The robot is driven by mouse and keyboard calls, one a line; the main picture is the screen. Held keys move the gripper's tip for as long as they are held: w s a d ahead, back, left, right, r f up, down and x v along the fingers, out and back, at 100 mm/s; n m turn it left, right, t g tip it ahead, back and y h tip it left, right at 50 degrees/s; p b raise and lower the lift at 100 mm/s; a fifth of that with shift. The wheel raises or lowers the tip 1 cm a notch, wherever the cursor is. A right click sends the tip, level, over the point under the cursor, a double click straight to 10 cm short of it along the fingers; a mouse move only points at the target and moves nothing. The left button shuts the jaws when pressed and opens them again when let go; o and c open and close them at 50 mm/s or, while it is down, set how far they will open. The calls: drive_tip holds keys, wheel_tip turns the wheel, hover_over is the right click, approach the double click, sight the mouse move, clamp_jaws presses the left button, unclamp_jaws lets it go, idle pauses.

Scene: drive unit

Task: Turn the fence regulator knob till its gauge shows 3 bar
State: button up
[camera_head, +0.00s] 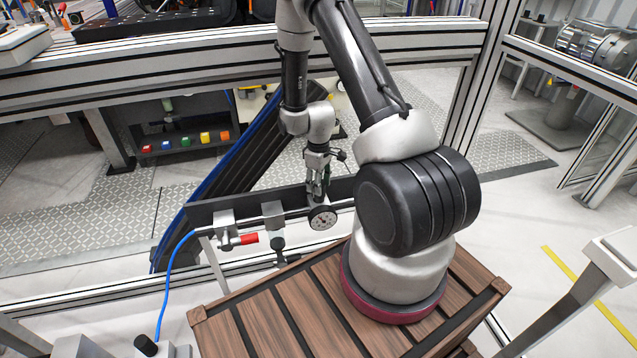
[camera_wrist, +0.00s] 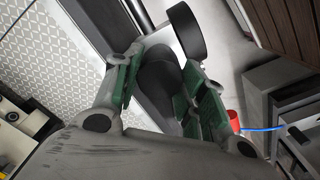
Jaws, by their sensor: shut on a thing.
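The gauge (camera_head: 323,218) is a small round dial with a white face and black rim on the fence pipe; its needle is too small to read. In the wrist view the gauge (camera_wrist: 187,32) shows only its black casing, just beyond my fingertips. My gripper (camera_head: 316,196) points down at the pipe just above the gauge. In the wrist view my gripper (camera_wrist: 160,66) has its green-padded fingers either side of the dark round regulator knob (camera_wrist: 158,78) and is shut on it. In the head view my fingers mostly hide the knob.
Left along the pipe are grey fittings and a red valve handle (camera_head: 249,239), with a blue hose (camera_head: 168,285) running down. Fence rails (camera_head: 240,68) cross behind my arm. A wooden slatted crate (camera_head: 290,310) is below.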

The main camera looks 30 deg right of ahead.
drive_tip(key=o, duration=1)
drive_tip(key=shift+o, duration=0.2)
wheel_tip(320, 180, up, 8)
drive_tip(key=shift+f, duration=0.25)
